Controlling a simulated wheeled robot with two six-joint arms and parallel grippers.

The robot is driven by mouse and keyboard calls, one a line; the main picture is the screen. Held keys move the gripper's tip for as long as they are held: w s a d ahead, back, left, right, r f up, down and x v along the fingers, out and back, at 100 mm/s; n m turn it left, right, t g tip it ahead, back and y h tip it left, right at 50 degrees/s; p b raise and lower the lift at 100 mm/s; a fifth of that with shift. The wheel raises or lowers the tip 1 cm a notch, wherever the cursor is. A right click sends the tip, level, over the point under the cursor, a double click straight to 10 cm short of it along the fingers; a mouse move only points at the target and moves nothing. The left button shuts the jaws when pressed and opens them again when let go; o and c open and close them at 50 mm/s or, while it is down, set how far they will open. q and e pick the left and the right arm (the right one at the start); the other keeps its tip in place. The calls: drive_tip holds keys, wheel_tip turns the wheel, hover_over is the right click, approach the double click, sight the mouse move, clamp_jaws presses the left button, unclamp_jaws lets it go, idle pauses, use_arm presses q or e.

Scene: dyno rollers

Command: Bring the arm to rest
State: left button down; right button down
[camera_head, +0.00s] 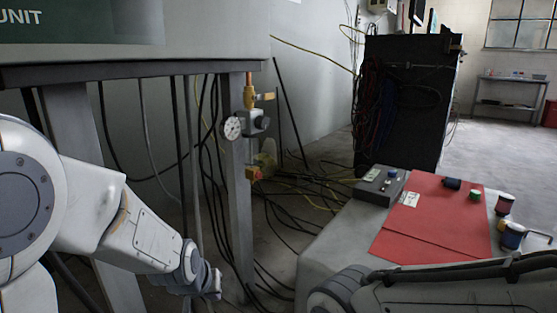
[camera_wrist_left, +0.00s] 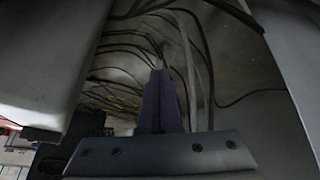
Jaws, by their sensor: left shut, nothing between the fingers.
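My left arm (camera_head: 120,230) comes in from the left in the head view and reaches down beside a grey metal post. My left gripper (camera_head: 212,282) is low in front of the post and the cables. In the left wrist view its dark fingers (camera_wrist_left: 160,100) are together, with nothing between them. My right arm (camera_head: 440,292) lies across the bottom right of the head view. Its gripper does not show.
A grey post (camera_head: 237,190) carries a gauge (camera_head: 232,128) and valve. Many black cables (camera_head: 290,190) run over the floor. At right, a bench holds a red sheet (camera_head: 425,235), a control box (camera_head: 380,185) and several small spools. A black rack (camera_head: 400,105) stands behind.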

use_arm(q)
drive_tip(key=s+a+f+m+g, duration=0.1)
drive_tip(key=s+a+f+g, duration=0.2)
drive_tip(key=s, duration=0.8)
drive_tip(key=s+d+r+m+g+p, duration=0.1)
drive_tip(key=s+d+r+m+p, duration=0.25)
drive_tip(key=r+p, duration=0.35)
drive_tip(key=s+d+r+m+g+p, duration=0.1)
drive_tip(key=s+d+r+m+p, duration=0.1)
drive_tip(key=s+d+r+p, duration=0.5)
drive_tip(key=s+d+r+m+g+p, duration=0.1)
drive_tip(key=s+d+r+m+p, duration=0.2)
drive_tip(key=r, duration=0.8)
wheel_tip(320, 180, up, 36)
drive_tip(key=n+p, duration=0.1)
drive_tip(key=p, duration=3.6)
drive_tip(key=shift+w+a+f, duration=0.25)
drive_tip(key=shift+w+a, duration=0.05)
drive_tip(key=shift+a, duration=0.05)
